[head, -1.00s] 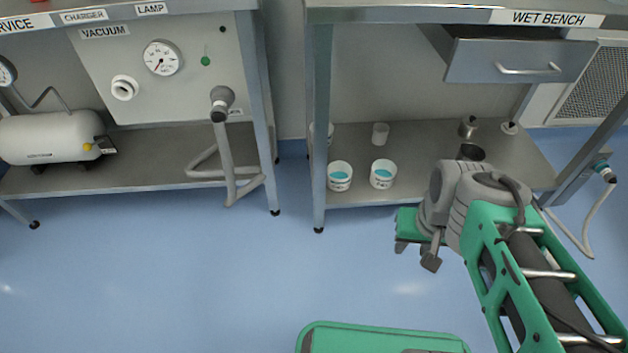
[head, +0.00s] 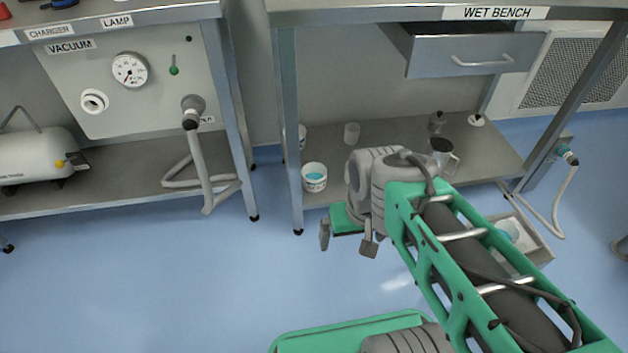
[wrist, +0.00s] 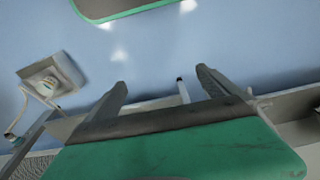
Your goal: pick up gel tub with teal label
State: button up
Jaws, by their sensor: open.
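A white tub (head: 314,177) with a teal top and small dark print stands upright on the lower shelf of the wet bench, near its left front leg. Whether it has a teal label on its side is too small to tell. Another white tub (head: 302,136) shows partly behind that leg. My arm hides the spot where a second teal-topped tub showed earlier. My gripper (head: 347,240) is open and empty over the floor, in front of and below the shelf edge. In the wrist view, my gripper (wrist: 162,82) has its fingers apart with no tub between them.
The lower shelf (head: 385,137) also holds a plain cup (head: 352,133), a metal jug (head: 443,156) and a small dark-topped bottle (head: 437,121). The bench leg (head: 290,150) stands left of the tub. A grey bin (head: 520,238) is on the floor at right. The drawer (head: 470,55) is open.

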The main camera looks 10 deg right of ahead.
aim_at(313, 174)
jog(key=k, duration=0.5)
jog(key=z, duration=0.8)
jog(key=i, duration=0.7)
jog(key=u, duration=1.95)
jog(key=i, duration=0.5)
